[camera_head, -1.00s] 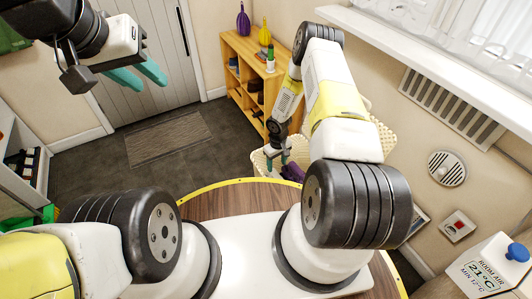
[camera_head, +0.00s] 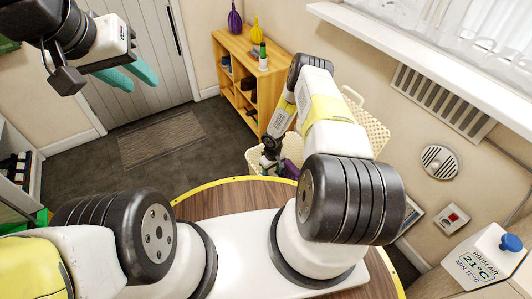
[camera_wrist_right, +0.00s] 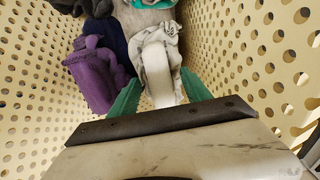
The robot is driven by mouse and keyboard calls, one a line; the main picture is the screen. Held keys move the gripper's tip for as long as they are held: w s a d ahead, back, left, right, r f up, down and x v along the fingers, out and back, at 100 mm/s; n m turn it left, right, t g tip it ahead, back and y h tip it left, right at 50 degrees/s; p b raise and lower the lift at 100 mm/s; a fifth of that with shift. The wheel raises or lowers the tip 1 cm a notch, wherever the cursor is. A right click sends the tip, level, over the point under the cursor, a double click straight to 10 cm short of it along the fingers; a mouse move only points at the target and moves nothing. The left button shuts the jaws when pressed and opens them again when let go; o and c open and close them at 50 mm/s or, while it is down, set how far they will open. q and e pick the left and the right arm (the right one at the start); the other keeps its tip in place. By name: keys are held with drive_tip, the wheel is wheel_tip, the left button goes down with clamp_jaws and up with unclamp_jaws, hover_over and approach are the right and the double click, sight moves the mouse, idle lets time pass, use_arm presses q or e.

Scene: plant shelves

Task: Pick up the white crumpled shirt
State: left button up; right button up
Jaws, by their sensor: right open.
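The white crumpled shirt (camera_wrist_right: 158,62) lies in the basket among other clothes, in the upper middle of the right wrist view. Its pale fabric has grey marks. My right gripper (camera_wrist_right: 160,78) is open, with one green finger on each side of the shirt's near end. I cannot tell whether the fingers touch it. In the head view my right gripper (camera_head: 268,160) reaches down into the cream perforated basket (camera_head: 374,134), and the shirt is hard to make out there. My left gripper (camera_head: 142,86) is at the upper left, open and empty, far from the basket.
A purple garment (camera_wrist_right: 92,78), a dark navy cloth (camera_wrist_right: 106,32) and a teal cloth (camera_wrist_right: 150,4) lie by the shirt. Perforated basket walls stand close on both sides. A wooden shelf (camera_head: 238,62) stands behind the basket. Open floor (camera_head: 190,165) lies to its left.

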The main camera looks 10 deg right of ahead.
drive_tip(key=shift+f, duration=0.25)
idle(0.3)
drive_tip(key=shift+c, duration=0.5)
clamp_jaws()
idle(1.0)
